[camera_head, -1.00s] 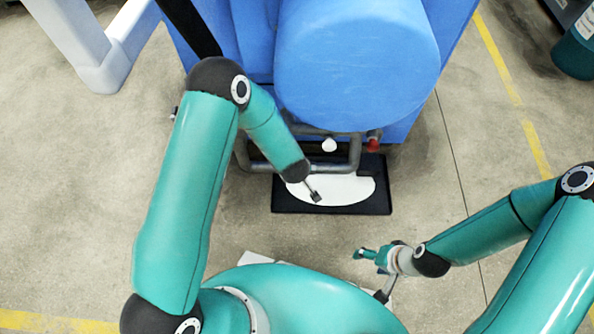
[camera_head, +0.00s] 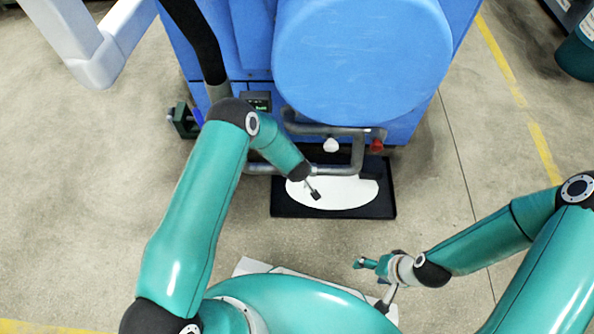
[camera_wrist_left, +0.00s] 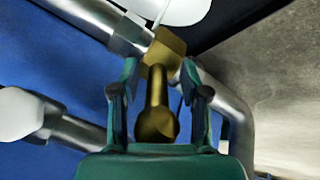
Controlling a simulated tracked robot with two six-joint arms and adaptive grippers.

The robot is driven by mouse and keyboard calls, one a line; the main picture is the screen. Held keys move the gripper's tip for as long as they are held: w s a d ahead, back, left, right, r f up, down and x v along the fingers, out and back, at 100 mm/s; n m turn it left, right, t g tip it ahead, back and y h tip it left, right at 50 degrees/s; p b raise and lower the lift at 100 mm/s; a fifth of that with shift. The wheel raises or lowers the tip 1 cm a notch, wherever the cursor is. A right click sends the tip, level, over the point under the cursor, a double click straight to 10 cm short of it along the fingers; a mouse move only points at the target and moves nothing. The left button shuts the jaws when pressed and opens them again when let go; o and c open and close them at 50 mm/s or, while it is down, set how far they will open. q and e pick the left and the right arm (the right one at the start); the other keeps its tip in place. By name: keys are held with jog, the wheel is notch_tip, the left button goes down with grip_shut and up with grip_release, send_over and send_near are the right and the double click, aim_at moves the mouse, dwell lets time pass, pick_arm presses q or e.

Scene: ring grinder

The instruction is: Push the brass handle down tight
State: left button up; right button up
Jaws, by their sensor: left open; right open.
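The brass handle (camera_wrist_left: 157,108) shows in the left wrist view, with a round knob at its near end and a square brass block at its far end by a grey pipe. My left gripper (camera_wrist_left: 158,70) is open, with one finger on each side of the handle; I cannot tell whether either touches it. My right gripper (camera_head: 368,263) is open and empty, low over the floor at the lower right.
The blue machine (camera_head: 362,60) fills the top centre. Bent grey pipes (camera_head: 358,152) with a white knob (camera_head: 331,145) and a red knob (camera_head: 376,146) stick out in front. A black tray (camera_head: 388,205) with a white oval lies below. Floor right of it is clear.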

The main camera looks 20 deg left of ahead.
pick_arm(q)
grip_shut()
